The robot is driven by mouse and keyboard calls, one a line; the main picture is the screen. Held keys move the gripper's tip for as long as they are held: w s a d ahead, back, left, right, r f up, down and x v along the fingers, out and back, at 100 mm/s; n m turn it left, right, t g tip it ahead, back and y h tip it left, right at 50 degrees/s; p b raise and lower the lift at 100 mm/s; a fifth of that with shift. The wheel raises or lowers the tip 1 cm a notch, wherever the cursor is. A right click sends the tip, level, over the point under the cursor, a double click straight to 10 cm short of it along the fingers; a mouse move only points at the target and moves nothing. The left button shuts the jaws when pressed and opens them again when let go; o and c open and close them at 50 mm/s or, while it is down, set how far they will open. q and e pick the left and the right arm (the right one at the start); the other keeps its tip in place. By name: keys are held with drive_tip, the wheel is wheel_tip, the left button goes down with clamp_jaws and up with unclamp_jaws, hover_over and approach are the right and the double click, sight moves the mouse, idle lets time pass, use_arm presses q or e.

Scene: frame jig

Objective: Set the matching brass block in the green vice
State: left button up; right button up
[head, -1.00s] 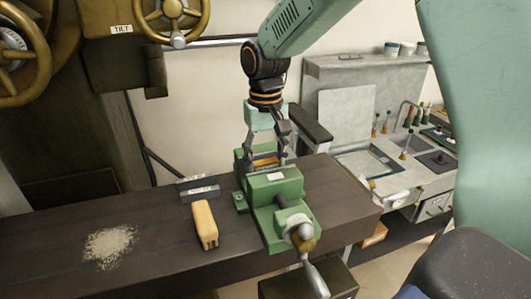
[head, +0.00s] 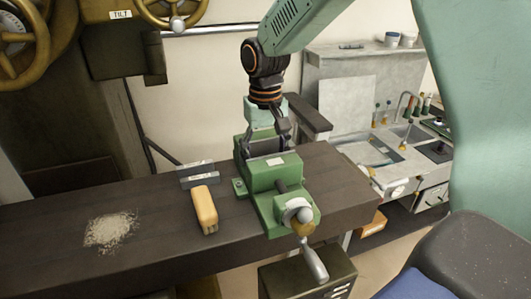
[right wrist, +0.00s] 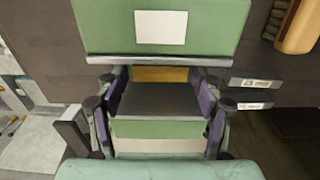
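The green vice (head: 279,183) stands on the dark bench, and its front jaw shows at the top of the right wrist view (right wrist: 215,25). My right gripper (right wrist: 160,77) reaches down into the vice from above. Its fingers lie at the two ends of the brass block (right wrist: 160,74) and appear shut on it. The block sits low in the gap between the jaws, and only a strip shows. In the head view the front jaw hides the block and fingertips. My left gripper is not in view.
A tan brush-like piece (head: 205,209) lies left of the vice, near small grey labelled blocks (head: 196,172). A pile of pale shavings (head: 111,230) lies further left. The vice handle (head: 312,258) sticks out in front. A sink counter (head: 390,155) stands at right.

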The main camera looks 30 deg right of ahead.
sight(265, 138)
drive_tip(key=shift+o, duration=1.2)
drive_tip(key=shift+w+d+f, duration=0.2)
drive_tip(key=shift+w, duration=0.2)
drive_tip(key=shift+s+a+r, duration=0.1)
drive_tip(key=shift+s+a, duration=0.05)
drive_tip(key=shift+s, duration=0.1)
drive_tip(key=shift+s+r+p, duration=0.1)
drive_tip(key=shift+r+p, duration=0.2)
drive_tip(key=shift+r, duration=0.05)
drive_tip(key=shift+r+p, duration=1.1)
drive_tip(key=shift+p, duration=0.15)
drive_tip(key=shift+w+r, duration=0.3)
drive_tip(key=shift+r, duration=0.15)
drive_tip(key=shift+s+r, duration=0.15)
drive_tip(key=shift+r, duration=0.8)
drive_tip(key=shift+s+r, duration=0.15)
drive_tip(key=shift+r, duration=0.8)
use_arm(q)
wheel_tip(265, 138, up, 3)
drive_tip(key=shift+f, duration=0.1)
use_arm(e)
wheel_tip(265, 138, up, 2)
drive_tip(key=shift+r, duration=0.25)
